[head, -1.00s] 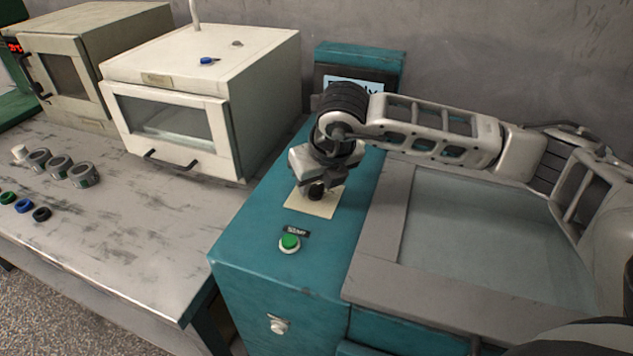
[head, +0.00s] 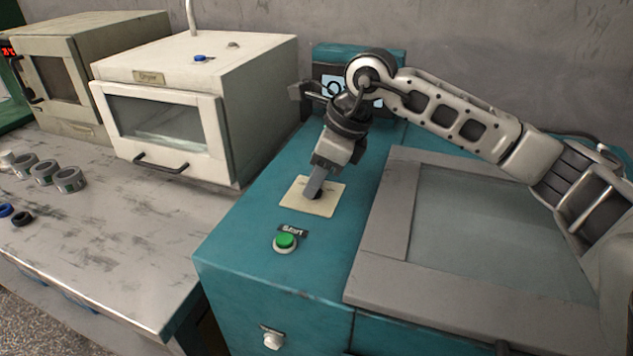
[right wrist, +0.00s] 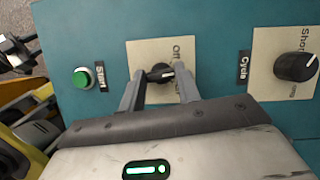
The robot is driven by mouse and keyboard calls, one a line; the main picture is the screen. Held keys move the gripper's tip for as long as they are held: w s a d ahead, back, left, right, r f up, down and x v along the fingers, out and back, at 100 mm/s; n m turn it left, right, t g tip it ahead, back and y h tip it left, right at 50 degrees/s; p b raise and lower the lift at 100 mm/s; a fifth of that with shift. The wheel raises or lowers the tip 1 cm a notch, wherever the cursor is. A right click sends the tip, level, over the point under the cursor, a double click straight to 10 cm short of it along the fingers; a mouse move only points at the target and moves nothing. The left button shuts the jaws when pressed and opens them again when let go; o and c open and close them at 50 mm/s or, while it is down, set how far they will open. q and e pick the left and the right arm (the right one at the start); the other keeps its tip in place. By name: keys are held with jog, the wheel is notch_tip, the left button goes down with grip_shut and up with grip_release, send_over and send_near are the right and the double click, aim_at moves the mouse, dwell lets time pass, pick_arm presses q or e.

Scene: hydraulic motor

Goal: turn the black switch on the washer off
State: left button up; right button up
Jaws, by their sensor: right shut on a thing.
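The washer (head: 250,262) is a teal cabinet with a beige switch plate on its top (head: 325,204). The black switch (right wrist: 160,73) sits on that plate beside the letters "Off" in the right wrist view. My right gripper (right wrist: 162,82) is shut on the switch, one finger at each side of it. In the head view the right gripper (head: 314,190) comes down onto the plate and mostly hides the switch. The switch's exact pointing is partly hidden by the fingers. My left gripper is not in view.
A green Start button (head: 285,241) is in front of the plate. A second black knob (right wrist: 297,66), labelled Cycle, is to the right in the wrist view. A white dryer (head: 200,110) stands left of the washer. A glass-lidded section (head: 480,230) lies right.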

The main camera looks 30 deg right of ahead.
jog(key=n+g, duration=0.1)
jog(key=n, duration=0.2)
jog(key=shift+w+n+y+b, duration=0.15)
jog(key=shift+n+y+b, duration=0.15)
jog(key=shift+n, duration=0.1)
jog(key=shift+d+r+n+g, duration=0.1)
jog(key=shift+n+g, duration=0.7)
jog(key=shift+n, duration=1)
jog(key=o, duration=1)
jog(key=v, duration=1.6)
jog(key=shift+w+d, duration=0.15)
jog(key=shift+d, duration=0.05)
